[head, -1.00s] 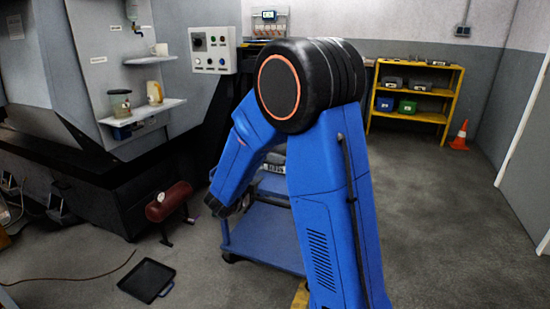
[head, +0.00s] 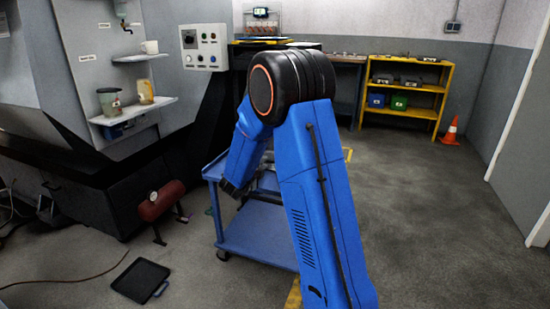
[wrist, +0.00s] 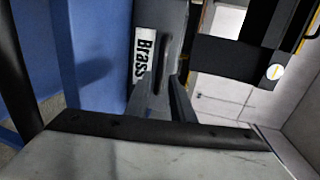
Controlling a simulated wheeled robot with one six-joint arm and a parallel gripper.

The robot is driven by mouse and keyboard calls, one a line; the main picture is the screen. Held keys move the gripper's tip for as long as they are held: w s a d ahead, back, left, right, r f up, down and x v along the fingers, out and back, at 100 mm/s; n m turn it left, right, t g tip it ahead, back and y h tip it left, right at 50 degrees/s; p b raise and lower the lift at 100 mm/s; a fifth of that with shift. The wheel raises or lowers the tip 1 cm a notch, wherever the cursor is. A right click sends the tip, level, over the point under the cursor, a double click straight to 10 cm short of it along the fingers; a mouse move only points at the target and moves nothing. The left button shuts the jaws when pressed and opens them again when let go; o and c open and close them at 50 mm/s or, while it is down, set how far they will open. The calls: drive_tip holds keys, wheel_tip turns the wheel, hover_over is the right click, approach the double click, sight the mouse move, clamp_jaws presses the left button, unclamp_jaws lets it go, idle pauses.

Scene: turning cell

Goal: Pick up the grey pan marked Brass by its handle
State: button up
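The grey pan marked Brass (wrist: 143,48) shows close up in the wrist view, its white label turned sideways. A narrow grey part, which looks like its handle, runs down beside the label. My gripper (wrist: 163,92) is right at that narrow part, with dark finger shapes on either side of it. Whether the fingers touch it or stand apart, I cannot tell. In the head view my gripper (head: 234,188) points down over the blue cart (head: 258,238). My own arm hides most of the cart's top there, and the pan cannot be made out clearly.
A black tray (head: 141,279) lies on the floor at the front left. A red tank (head: 161,201) stands beside the dark machine. A yellow shelf (head: 404,87) and an orange cone (head: 451,131) are at the back right. The floor on the right is clear.

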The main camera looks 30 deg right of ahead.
sight(268, 161)
drive_tip(key=x, duration=0.5)
drive_tip(key=shift+s, duration=0.1)
drive_tip(key=shift+c, duration=0.6)
clamp_jaws()
